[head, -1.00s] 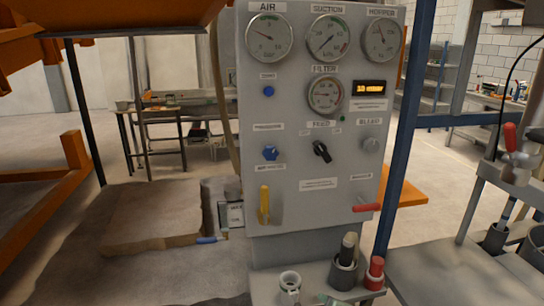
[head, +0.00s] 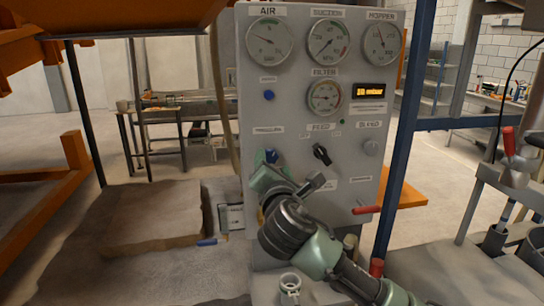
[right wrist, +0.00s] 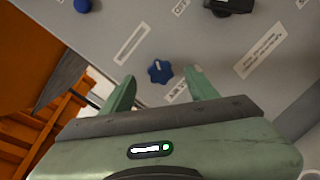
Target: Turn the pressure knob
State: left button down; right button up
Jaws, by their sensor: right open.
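The pressure knob is a blue lobed knob (head: 271,156) on the left of the grey control panel (head: 222,60), below a printed label. In the head view my right gripper (head: 268,172) is in front of it and covers its lower part. In the right wrist view the knob (right wrist: 160,72) shows between the two green fingertips of my right gripper (right wrist: 161,78), apart from both. The gripper is open and empty. I cannot tell how far the fingertips are from the panel face. My left gripper is not in view.
Gauges (head: 269,42) are above. A red lever (head: 366,210) sticks out lower right. A blue post (head: 400,150) stands right of the panel.

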aim_at(271, 157)
jog(key=shift+w+a+p, duration=0.2)
jog(key=shift+w+p, duration=0.15)
jog(key=shift+w, duration=1.65)
jog(key=shift+c, duration=0.3)
grip_shut()
